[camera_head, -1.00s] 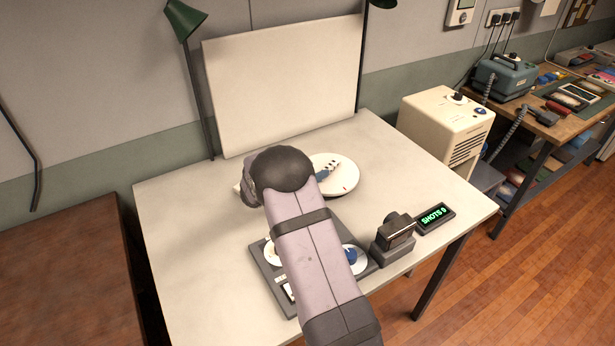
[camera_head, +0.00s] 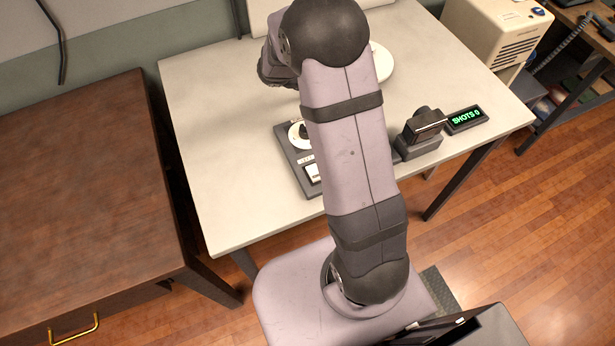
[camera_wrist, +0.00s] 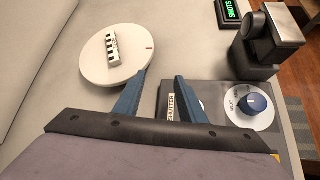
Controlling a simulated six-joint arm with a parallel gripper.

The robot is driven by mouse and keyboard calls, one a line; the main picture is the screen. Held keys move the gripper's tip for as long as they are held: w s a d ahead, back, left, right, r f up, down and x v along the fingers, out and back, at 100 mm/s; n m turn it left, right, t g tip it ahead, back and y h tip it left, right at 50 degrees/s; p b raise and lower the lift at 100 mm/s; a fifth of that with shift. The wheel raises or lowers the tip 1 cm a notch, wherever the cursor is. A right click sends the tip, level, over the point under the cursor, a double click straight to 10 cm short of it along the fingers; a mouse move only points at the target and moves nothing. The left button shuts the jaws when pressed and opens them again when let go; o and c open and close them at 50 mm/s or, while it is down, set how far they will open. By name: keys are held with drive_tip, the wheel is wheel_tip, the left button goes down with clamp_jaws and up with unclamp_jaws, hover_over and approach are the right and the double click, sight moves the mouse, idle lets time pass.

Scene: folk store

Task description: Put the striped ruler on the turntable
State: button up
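The striped ruler (camera_wrist: 112,48), short and black-and-white, lies on the round white turntable (camera_wrist: 92,66) in the wrist view, a little off its middle. The turntable has a red mark near its rim. My gripper (camera_wrist: 162,76) has two blue fingers that are spread apart, with nothing between them. It is beside the turntable, on the side toward the control panel, and clear of the ruler. In the head view my arm covers most of the turntable (camera_head: 384,62) and hides the ruler and the gripper fingers.
A dark control panel (camera_head: 297,162) with a shutter label and a blue knob (camera_wrist: 255,103) lies under my arm. A black camera-like device (camera_head: 420,134) and a green "SHOTS 0" display (camera_head: 467,119) stand to the right. The table's left part (camera_head: 215,130) is clear.

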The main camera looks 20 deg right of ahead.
drive_tip(key=s+a+m+y, duration=0.1)
drive_tip(key=s+a+m, duration=0.1)
drive_tip(key=s, duration=0.2)
drive_tip(key=s+a+m+g+y, duration=0.1)
drive_tip(key=s+a+m+y, duration=0.1)
drive_tip(key=s+a+m, duration=0.1)
drive_tip(key=s+a+f+m+g+y, duration=0.1)
drive_tip(key=s+a+m, duration=0.1)
drive_tip(key=s, duration=0.3)
drive_tip(key=shift+s+a+m+y, duration=0.1)
drive_tip(key=shift+a+m+y, duration=0.2)
drive_tip(key=shift+a, duration=0.35)
drive_tip(key=s+a+m+y, duration=0.1)
drive_tip(key=s+a+m, duration=0.1)
drive_tip(key=s+a, duration=0.1)
drive_tip(key=s+a+m+y, duration=0.2)
drive_tip(key=s+a+m, duration=0.1)
drive_tip(key=a, duration=0.1)
drive_tip(key=s+a+m+y, duration=0.2)
drive_tip(key=s+a+m, duration=0.1)
drive_tip(key=a, duration=0.1)
drive_tip(key=shift+s+a+f, duration=0.15)
drive_tip(key=shift+a+f, duration=0.2)
drive_tip(key=shift+s+a+m+y, duration=0.2)
drive_tip(key=shift+a+m+y, duration=0.1)
drive_tip(key=shift+a+m, duration=0.15)
drive_tip(key=shift+d, duration=0.1)
